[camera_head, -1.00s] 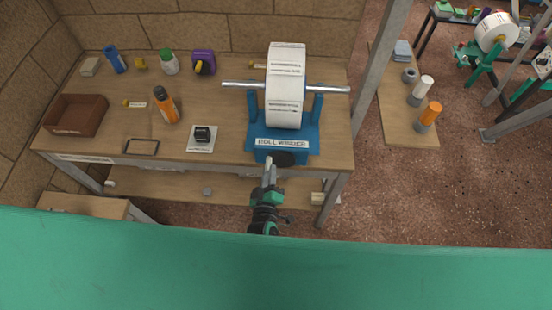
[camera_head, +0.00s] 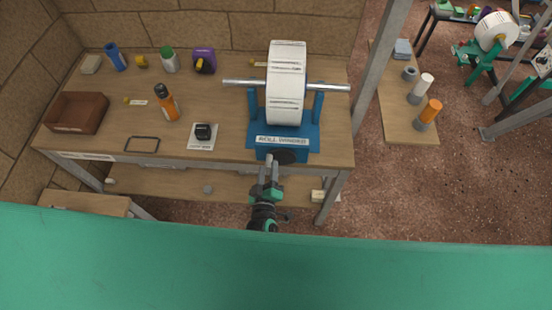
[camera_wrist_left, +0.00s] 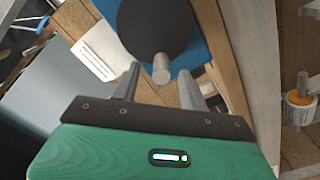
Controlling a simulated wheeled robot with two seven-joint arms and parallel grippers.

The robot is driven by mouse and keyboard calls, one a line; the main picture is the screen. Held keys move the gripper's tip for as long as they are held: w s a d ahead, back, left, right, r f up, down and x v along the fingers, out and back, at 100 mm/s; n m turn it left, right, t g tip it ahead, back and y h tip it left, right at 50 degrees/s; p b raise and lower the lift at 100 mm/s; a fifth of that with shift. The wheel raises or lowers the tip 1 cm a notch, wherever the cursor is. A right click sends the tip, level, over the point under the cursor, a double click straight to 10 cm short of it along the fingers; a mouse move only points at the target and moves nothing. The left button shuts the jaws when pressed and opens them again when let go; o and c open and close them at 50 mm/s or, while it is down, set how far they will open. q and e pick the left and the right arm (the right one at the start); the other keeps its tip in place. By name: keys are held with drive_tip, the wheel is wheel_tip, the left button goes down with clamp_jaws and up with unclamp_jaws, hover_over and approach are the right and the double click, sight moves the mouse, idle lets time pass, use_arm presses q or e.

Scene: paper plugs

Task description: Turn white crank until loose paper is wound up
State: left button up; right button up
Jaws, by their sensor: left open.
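The roll winder has a blue stand (camera_head: 262,137) and a large white paper roll (camera_head: 287,83) on a grey bar. On its front face is a dark round disc (camera_head: 285,157), which also shows in the left wrist view (camera_wrist_left: 150,25). A short pale grey peg (camera_wrist_left: 161,70) sticks out of the disc toward the camera. I see no clearly white crank arm. My left gripper (camera_head: 268,158) is at the table's front edge, just before the disc. Its fingers (camera_wrist_left: 159,75) are open, one on each side of the peg, with gaps showing. My right gripper is out of view.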

use_arm(q)
drive_tip(key=shift+n, duration=0.3)
drive_tip(key=s, duration=0.1)
drive_tip(key=s+d, duration=0.1)
drive_tip(key=s, duration=0.1)
drive_tip(key=s+d+p, duration=0.1)
drive_tip(key=shift+s+d+r, duration=0.15)
drive_tip(key=shift+d+r, duration=0.05)
drive_tip(key=shift+r, duration=0.2)
drive_tip(key=n+b, duration=0.6)
drive_tip(key=n, duration=0.3)
drive_tip(key=n+b, duration=0.6)
drive_tip(key=n, duration=0.3)
drive_tip(key=n+b, duration=0.6)
drive_tip(key=n, duration=0.3)
drive_tip(key=shift+a, duration=0.25)
drive_tip(key=shift+w, duration=0.2)
